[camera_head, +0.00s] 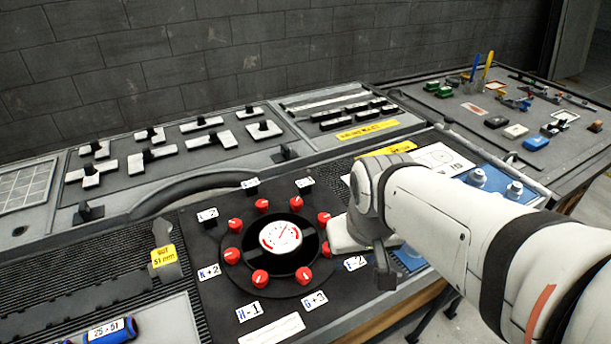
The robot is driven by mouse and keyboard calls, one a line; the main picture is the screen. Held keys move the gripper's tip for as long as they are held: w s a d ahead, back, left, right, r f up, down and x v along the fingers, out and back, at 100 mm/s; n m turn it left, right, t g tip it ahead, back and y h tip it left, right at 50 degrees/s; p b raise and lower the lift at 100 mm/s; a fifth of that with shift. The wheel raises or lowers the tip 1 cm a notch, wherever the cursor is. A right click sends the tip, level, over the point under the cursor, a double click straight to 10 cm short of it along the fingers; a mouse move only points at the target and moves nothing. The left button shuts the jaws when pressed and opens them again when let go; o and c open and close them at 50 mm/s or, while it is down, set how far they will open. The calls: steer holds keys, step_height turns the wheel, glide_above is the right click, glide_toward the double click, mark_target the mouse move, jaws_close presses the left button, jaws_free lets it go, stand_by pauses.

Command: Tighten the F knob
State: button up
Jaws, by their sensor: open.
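A ring of several red knobs (262,205) surrounds a round white gauge (281,236) with a needle on a black disc, on a dark panel. White tags beside the knobs carry a letter and a number; I read K+2, H-1 and G+3. A tag at the right (355,263) ends in 2; its letter is hard to read, so I cannot tell for sure that it is F. The red knob nearest it (326,249) shows at the ring's right edge, close to my arm. My gripper (378,258) is right of the ring, apart from the knobs; its fingers are mostly hidden by my wrist.
Behind stand panels with white blocks and dark levers (208,127). A blue plate with metal knobs (490,182) lies right, behind my arm. A yellow-tagged holder (164,257) and a blue cylinder (110,330) are left. A side table (470,115) holds small parts.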

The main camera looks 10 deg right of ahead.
steer(key=shift+o, duration=0.7)
steer(key=shift+w+r, duration=0.15)
steer(key=shift+w, duration=0.15)
steer(key=shift+o, duration=0.2)
steer(key=w+a+n+g+h+p, duration=0.1)
steer(key=w+n+g+p, duration=0.2)
steer(key=w+p, duration=0.3)
steer(key=w+n, duration=0.1)
steer(key=w, duration=0.2)
steer(key=shift+a+r, duration=0.15)
steer(key=shift+a, duration=0.05)
steer(key=w+a+f+n+g+h+p, duration=0.2)
steer(key=w+f+n+g+p, duration=0.1)
steer(key=w+f+n+p, duration=0.25)
steer(key=shift+m, duration=0.65)
steer(key=x, duration=0.3)
steer(key=w+x, duration=0.1)
steer(key=x, duration=0.1)
steer(key=w+x, duration=0.1)
steer(key=x, duration=0.2)
steer(key=shift+s+d+f, duration=0.15)
steer(key=shift+f, duration=0.45)
steer(key=c, duration=0.9)
